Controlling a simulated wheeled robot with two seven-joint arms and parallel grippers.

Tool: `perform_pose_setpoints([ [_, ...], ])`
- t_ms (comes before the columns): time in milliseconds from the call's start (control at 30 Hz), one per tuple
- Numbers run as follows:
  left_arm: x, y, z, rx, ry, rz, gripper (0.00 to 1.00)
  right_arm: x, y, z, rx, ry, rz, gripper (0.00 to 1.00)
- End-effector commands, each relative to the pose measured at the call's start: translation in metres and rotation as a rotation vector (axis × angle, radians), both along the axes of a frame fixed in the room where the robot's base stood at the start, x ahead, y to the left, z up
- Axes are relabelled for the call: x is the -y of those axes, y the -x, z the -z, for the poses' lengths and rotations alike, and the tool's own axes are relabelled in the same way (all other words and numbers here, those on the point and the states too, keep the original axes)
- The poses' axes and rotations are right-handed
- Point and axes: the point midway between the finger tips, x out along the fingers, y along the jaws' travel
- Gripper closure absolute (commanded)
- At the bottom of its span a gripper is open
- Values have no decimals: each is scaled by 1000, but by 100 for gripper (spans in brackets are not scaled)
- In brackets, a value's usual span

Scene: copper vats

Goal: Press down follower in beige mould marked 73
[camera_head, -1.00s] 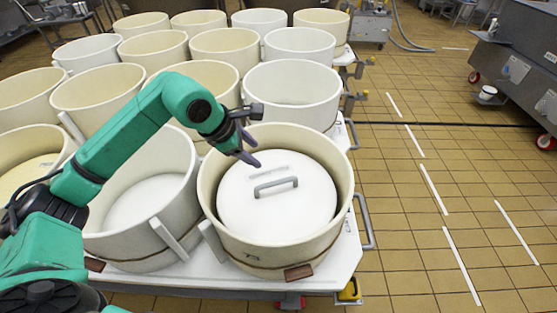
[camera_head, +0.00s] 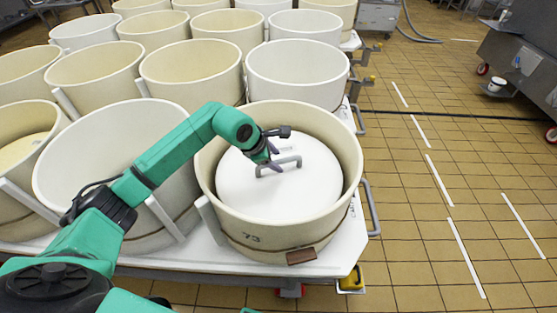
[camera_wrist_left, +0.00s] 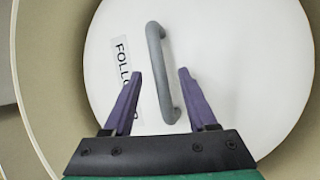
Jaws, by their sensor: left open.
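The beige mould marked 73 (camera_head: 290,240) stands at the front right of the white platform. The white follower (camera_head: 300,195), a round disc with a grey bar handle (camera_head: 285,164), lies inside it, below the rim. The wrist view shows part of a label on the follower (camera_wrist_left: 220,60), reading "FOLLO", beside the grey handle (camera_wrist_left: 160,70). My left gripper (camera_head: 270,163) is over the follower at the handle's left end. In the wrist view its open purple fingers (camera_wrist_left: 160,75) lie on either side of the handle; whether they touch it I cannot tell. My right gripper is not in view.
A white mould (camera_head: 100,150) stands directly left, under my left arm, and several more moulds stand in rows behind. The platform (camera_head: 345,245) has a grey rail (camera_head: 372,208) on its right.

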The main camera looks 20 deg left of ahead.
Motion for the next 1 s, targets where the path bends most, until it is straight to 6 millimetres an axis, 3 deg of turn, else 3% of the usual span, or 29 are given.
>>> perform_pose_setpoints([
  [200,8,-12,24,0,1,1,42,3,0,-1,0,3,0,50],
  [433,8,-12,25,0,0,1,42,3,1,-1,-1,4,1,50],
  [467,8,-12,25,0,0,1,46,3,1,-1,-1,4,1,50],
  [600,8,-12,25,0,0,0,100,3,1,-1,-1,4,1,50],
  [1000,7,-12,25,1,-1,2,100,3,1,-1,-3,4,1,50],
])
